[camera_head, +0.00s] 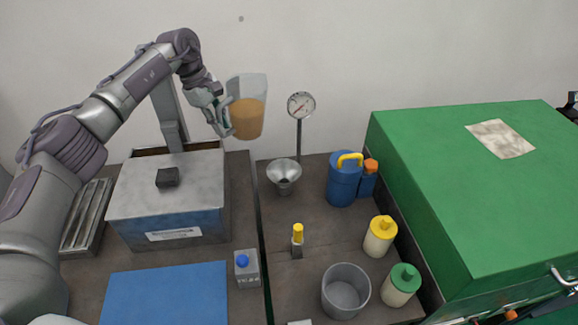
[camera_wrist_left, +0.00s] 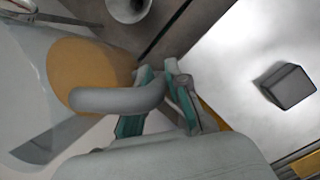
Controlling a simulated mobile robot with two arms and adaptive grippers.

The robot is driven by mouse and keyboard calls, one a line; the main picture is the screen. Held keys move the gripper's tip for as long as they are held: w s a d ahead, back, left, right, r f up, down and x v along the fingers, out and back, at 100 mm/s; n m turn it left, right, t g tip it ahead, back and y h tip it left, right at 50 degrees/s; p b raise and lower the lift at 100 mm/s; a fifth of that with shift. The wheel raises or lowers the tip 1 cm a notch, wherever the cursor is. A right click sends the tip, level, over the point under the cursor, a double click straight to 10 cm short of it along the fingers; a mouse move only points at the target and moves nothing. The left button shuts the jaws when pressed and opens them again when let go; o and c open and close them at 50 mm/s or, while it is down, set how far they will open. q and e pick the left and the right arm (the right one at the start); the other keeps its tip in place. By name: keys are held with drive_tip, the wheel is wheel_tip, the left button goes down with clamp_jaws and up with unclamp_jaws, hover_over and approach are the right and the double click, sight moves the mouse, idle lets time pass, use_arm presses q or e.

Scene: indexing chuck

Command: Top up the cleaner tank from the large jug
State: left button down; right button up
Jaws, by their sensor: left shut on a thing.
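A clear jug (camera_head: 247,105) with amber liquid in its lower part is held in the air, tilted slightly, above the back of the bench. My left gripper (camera_head: 222,118) is shut on its handle. In the left wrist view the grey handle (camera_wrist_left: 105,99) runs between the green-padded fingers (camera_wrist_left: 160,92), and the amber liquid (camera_wrist_left: 90,70) shows through the wall. A grey metal box (camera_head: 168,190) with a label and a small black block on its lid stands lower left of the jug; it may be the cleaner tank. My right gripper is not in view.
A metal funnel (camera_head: 284,172), a dial gauge on a post (camera_head: 301,106), a blue can with yellow handle (camera_head: 343,180), several bottles and a grey cup (camera_head: 345,290) stand on the right. A green cabinet (camera_head: 470,190) bounds the right. A blue mat (camera_head: 165,295) lies clear in front.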

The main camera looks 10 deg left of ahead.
sight(220, 105)
use_arm(q)
wheel_tip(220, 105, up, 2)
drive_tip(key=shift+w+r+h+p, duration=0.1)
drive_tip(key=shift+h+p, duration=0.25)
drive_tip(key=shift+h, duration=0.05)
drive_tip(key=shift+a+r+p, duration=0.1)
drive_tip(key=shift+r+p, duration=0.2)
drive_tip(key=shift+r, duration=0.25)
wheel_tip(220, 105, up, 5)
drive_tip(key=p, duration=0.3)
drive_tip(key=shift+f, duration=0.25)
drive_tip(key=shift+g, duration=0.3)
